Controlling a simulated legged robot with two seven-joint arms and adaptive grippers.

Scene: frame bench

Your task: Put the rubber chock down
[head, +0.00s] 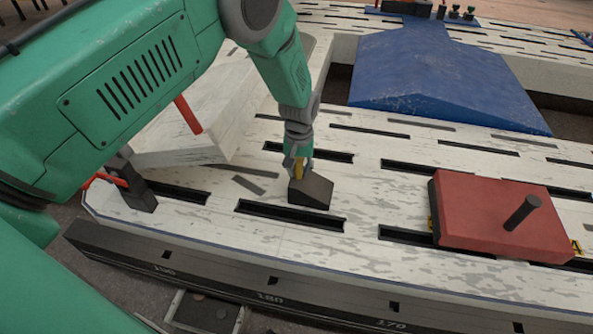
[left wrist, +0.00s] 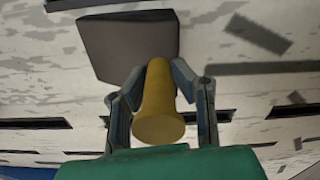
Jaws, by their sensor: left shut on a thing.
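The rubber chock (head: 311,191) is a dark grey wedge-like block with a yellow handle. My left gripper (head: 298,168) is shut on the handle, above the white slotted bench top (head: 205,229). In the left wrist view the yellow handle (left wrist: 158,105) sits between the two fingers of the left gripper (left wrist: 160,98), with the dark block of the chock (left wrist: 125,46) beyond it. The chock is at or just over the bench surface, near a long slot; I cannot tell whether its underside touches. My right gripper is not in view.
A red block (head: 490,213) with a black peg lies to the right of the chock. A blue peaked panel (head: 440,84) lies behind. A clamp with a red handle (head: 112,180) stands at the left front edge, near a white beam (head: 205,115). Bare bench lies between chock and red block.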

